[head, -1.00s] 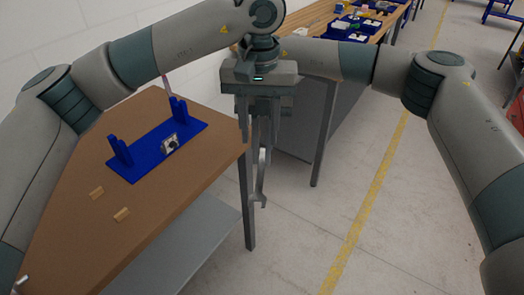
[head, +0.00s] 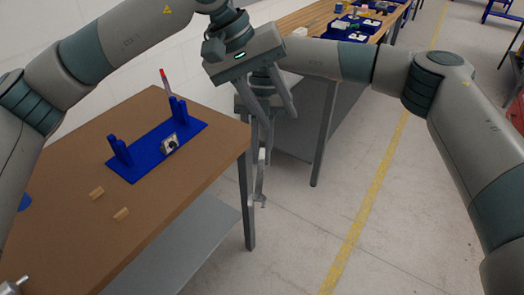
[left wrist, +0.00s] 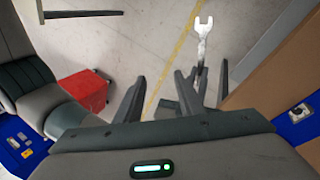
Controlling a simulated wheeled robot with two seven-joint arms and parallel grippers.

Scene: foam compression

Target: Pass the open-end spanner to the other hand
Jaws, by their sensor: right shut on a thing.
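The open-end spanner (head: 260,188) is a grey metal tool hanging upright beside the wooden table's right edge, its open jaw end downward. In the left wrist view the spanner (left wrist: 203,42) points away with its forked end clear. My right gripper (head: 262,149) is shut on the spanner's upper part, partly hidden behind my left gripper. My left gripper (head: 280,117) is above and in front of it, tilted, with its fingers apart and nothing between them.
A long bench with blue bins (head: 350,25) stands behind. A red box (left wrist: 82,90) is on the floor.

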